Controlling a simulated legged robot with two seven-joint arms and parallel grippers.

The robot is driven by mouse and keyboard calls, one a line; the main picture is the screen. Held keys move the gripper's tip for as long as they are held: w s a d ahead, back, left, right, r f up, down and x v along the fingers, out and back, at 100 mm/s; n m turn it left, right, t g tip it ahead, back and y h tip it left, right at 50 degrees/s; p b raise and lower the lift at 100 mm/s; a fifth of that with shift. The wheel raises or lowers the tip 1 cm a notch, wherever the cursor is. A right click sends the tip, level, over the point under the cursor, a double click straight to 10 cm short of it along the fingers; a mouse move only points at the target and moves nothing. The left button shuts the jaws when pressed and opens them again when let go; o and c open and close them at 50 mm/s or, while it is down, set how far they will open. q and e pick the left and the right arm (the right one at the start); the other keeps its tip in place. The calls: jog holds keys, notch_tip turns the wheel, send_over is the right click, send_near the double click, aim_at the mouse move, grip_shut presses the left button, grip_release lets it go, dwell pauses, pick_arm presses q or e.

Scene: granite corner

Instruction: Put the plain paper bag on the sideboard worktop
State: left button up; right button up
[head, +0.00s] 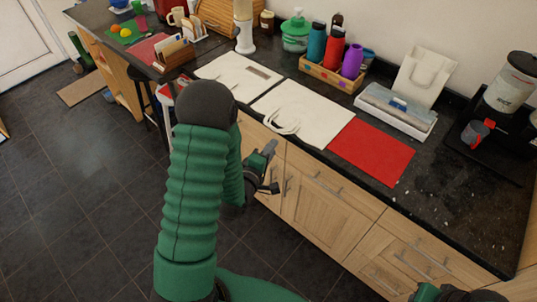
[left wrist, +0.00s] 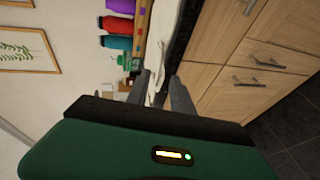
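A plain white paper bag (head: 305,112) lies flat on the dark worktop (head: 452,205), its handles toward the front edge. A second white bag (head: 232,72) with a brown patch lies to its left. My left gripper (head: 270,170) is just off the worktop's front edge, beside the plain bag's handle end and lower than it in the picture. In the left wrist view its two fingers (left wrist: 162,92) are apart, with a pale sheet edge seen between them; contact cannot be told. A green and dark part of my right arm shows at the bottom right; its fingers cannot be made out.
A red mat (head: 371,152) lies right of the plain bag. Behind stand a wooden crate of bottles (head: 331,78) and a white tray (head: 395,112). A coffee machine (head: 505,90) stands at the right. Cabinet doors with handles (head: 326,184) face my left gripper.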

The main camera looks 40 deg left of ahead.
pick_arm(q)
jog(key=s+d+r+m+g+h+p, duration=0.2)
jog(key=s+d+m+g, duration=1)
jog(key=m, duration=0.7)
jog(key=s+d+h, duration=0.1)
jog(key=s+d, duration=0.1)
jog(key=s, duration=0.1)
jog(key=shift+s+d+r+m+p, duration=0.15)
jog(key=shift+d+r+m+p, duration=0.15)
jog(key=shift+r+p, duration=0.1)
jog(key=shift+s, duration=0.1)
